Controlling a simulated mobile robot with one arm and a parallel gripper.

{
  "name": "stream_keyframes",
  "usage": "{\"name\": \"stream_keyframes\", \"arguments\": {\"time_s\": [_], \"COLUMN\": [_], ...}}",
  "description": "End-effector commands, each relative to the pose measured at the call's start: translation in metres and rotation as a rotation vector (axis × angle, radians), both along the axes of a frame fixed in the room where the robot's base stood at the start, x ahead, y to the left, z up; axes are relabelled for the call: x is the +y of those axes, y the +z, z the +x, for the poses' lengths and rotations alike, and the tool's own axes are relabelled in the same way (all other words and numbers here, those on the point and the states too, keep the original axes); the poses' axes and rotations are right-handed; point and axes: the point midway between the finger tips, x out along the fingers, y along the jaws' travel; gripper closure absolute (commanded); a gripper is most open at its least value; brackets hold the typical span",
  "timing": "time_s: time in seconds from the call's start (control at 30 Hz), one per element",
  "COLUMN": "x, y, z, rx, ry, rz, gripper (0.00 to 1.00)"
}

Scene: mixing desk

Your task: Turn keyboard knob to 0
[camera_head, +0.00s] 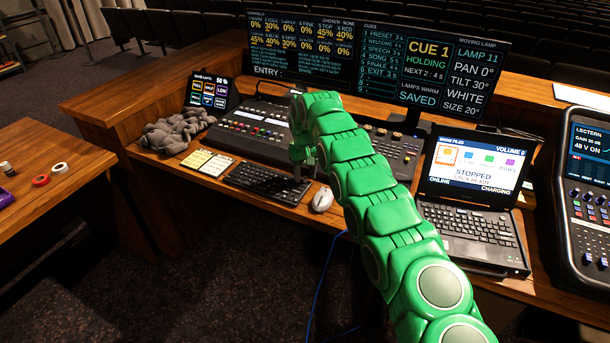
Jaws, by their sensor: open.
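The black keyboard (262,182) lies on the wooden desk, left of the white mouse (322,199). My green arm reaches in from the lower right, over the desk. I cannot tell whether the fingers touch anything. The keyboard knob is not distinguishable; it is too small or hidden by my gripper, and its setting cannot be read.
Behind the keyboard stand a lighting console (252,131) and a wide monitor (330,60). A laptop (470,205) and an audio mixer (588,205) stand to the right. A blue cable (322,275) hangs in front.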

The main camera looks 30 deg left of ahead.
Motion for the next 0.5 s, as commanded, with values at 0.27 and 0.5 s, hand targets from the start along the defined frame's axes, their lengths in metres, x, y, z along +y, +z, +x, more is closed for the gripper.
{"name": "stream_keyframes", "arguments": {"time_s": [0.27, 0.5], "x": [0.001, 0.002], "y": [0.034, 0.060], "z": [0.001, 0.001], "rx": [-0.003, -0.003], "ry": [0.000, 0.001], "rz": [0.004, 0.004], "gripper": [0.54, 0.54]}}
